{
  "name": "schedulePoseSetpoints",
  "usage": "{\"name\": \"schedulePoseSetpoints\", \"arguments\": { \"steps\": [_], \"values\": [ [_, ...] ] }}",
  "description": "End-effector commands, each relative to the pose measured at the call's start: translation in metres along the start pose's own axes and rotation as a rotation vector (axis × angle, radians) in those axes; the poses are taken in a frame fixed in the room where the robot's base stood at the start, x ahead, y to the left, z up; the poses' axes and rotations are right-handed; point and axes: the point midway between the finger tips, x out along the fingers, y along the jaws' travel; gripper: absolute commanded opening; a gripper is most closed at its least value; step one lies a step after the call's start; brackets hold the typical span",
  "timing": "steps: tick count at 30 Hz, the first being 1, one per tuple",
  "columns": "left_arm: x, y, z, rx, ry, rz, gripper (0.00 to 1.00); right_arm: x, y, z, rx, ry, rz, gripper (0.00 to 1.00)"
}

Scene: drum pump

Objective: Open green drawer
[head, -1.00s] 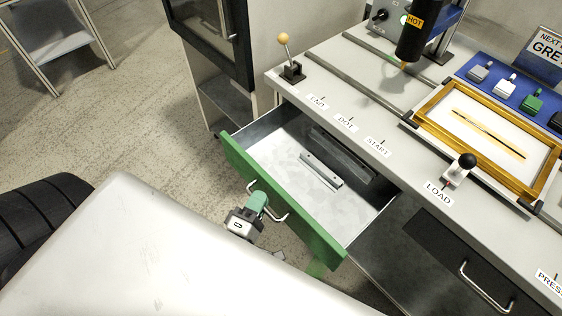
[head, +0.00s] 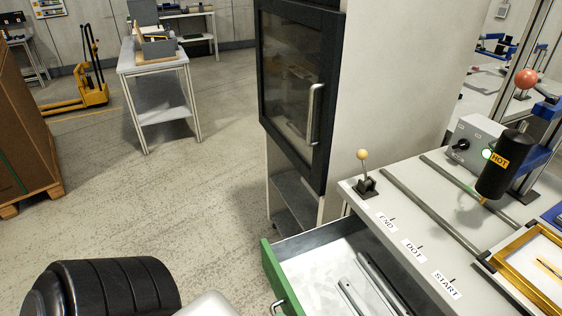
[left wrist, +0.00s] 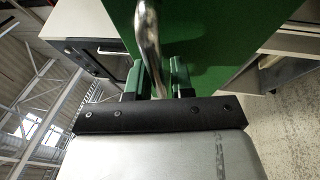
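The green drawer (head: 280,281) is pulled well out of the bench at the bottom of the head view. Its open inside shows a pale floor. Part of its metal handle (head: 278,307) shows at the lower edge. In the left wrist view the green front (left wrist: 220,40) fills the upper middle, and the curved handle (left wrist: 149,35) runs down between the two green fingers of my left gripper (left wrist: 157,78). The fingers stand apart, with a small gap beside the handle. My left gripper is out of the head view. My right gripper shows in neither view.
Metal bars (head: 352,297) lie in the drawer. The bench top (head: 400,205) carries a ball-topped lever (head: 363,170) and a hot tool (head: 505,165). A glass-doored cabinet (head: 300,90) stands behind the drawer. The floor (head: 170,200) at left is open.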

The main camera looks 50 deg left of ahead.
Motion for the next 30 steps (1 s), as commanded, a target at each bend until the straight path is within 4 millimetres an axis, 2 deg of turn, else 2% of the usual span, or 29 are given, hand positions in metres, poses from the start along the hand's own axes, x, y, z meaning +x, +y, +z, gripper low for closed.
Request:
{"name": "schedulePoseSetpoints", "arguments": {
  "steps": [7, 11, 24, 30],
  "values": [
    [0.0, 0.0, 0.0, 0.0, 0.0, 0.001, 0.23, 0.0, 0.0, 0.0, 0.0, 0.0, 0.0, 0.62],
    [-0.009, -0.001, 0.0, 0.0, -0.001, -0.002, 0.23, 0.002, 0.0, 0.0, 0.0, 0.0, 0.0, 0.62],
    [-0.09, -0.002, 0.0, 0.0, -0.002, -0.004, 0.23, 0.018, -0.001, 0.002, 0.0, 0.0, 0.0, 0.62],
    [-0.107, -0.001, 0.0, 0.0, 0.0, 0.0, 0.23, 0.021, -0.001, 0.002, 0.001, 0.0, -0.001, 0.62]
  ]
}}
